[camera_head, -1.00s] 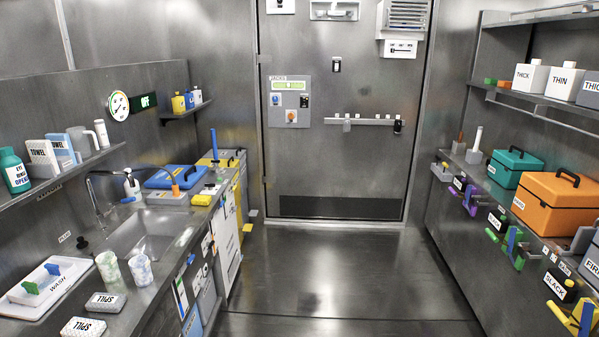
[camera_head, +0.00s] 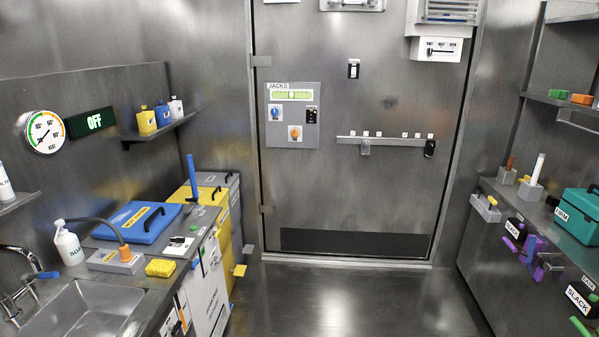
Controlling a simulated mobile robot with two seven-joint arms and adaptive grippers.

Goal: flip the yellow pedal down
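A small yellow plate (camera_head: 240,270), which looks like the yellow pedal, sticks out low beside the front of the left-hand cabinets. It looks roughly level, but it is too small to tell its tilt. A smaller pale tab (camera_head: 248,249) sticks out just behind it. Neither of my grippers shows in the head view.
The left counter holds a sink (camera_head: 80,315), a blue case (camera_head: 137,222) and a yellow sponge (camera_head: 160,268). A closed metal door (camera_head: 390,100) stands ahead. The right bench carries a teal box (camera_head: 580,215). The floor (camera_head: 350,300) between is clear.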

